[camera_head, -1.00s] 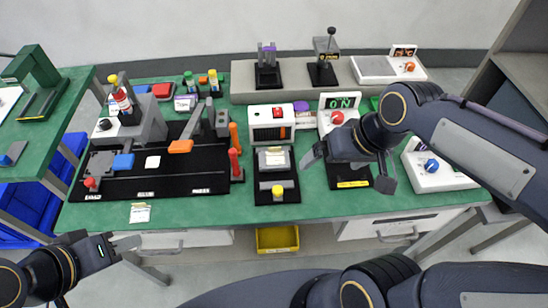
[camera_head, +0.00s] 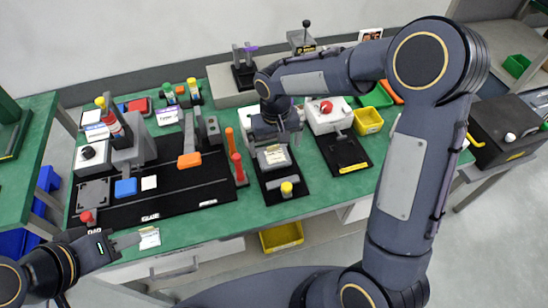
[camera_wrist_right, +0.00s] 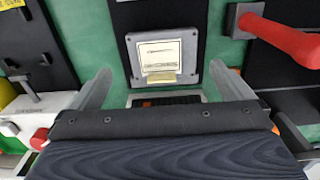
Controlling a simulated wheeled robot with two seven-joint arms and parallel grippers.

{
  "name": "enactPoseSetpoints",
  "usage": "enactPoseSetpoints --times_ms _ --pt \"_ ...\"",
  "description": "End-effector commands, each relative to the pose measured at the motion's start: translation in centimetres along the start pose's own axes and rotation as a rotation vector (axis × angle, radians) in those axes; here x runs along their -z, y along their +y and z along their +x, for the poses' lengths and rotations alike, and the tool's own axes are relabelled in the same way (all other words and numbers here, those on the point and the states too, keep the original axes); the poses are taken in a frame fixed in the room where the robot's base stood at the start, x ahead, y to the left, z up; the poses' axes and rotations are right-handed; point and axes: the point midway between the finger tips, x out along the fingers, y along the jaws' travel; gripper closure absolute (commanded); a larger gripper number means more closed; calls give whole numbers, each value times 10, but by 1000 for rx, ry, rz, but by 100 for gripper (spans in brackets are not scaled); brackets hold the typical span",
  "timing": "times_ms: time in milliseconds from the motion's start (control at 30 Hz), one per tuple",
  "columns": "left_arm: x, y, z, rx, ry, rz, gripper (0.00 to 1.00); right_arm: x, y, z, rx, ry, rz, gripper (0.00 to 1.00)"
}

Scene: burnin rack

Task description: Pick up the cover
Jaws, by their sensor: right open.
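What looks like the cover, a pale plate with a small tan tab (camera_wrist_right: 160,55), lies in a grey square holder on a black base. In the head view it shows only partly (camera_head: 273,157), below my right gripper. My right gripper (camera_head: 274,137) is open and empty above it. In the right wrist view its fingers (camera_wrist_right: 160,86) stand to either side, with the plate just past their tips; contact is not visible. My left gripper (camera_head: 124,242) is at the bench's front left edge, away from the plate; its jaw gap is unclear.
A red-handled lever (camera_head: 238,166) stands close left of the holder, and a yellow-knobbed part (camera_head: 287,189) sits in front. A black fixture (camera_head: 343,150) lies to the right. A yellow bin (camera_head: 282,237) is below the bench edge.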

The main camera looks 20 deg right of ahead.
Motion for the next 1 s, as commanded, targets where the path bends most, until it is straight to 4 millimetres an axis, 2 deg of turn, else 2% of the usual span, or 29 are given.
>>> enactPoseSetpoints --times_ms 233,533,900,1000 --pt "2 2 -3 0 0 0 64 -2 -4 35 0 -2 0 0" --pt "2 2 -3 0 0 0 64 -2 -4 41 1 0 0 0" --pt "2 2 -3 0 0 0 64 -2 -4 40 1 0 0 46" --pt "2 2 -3 0 0 0 64 -2 -4 40 1 1 0 46"
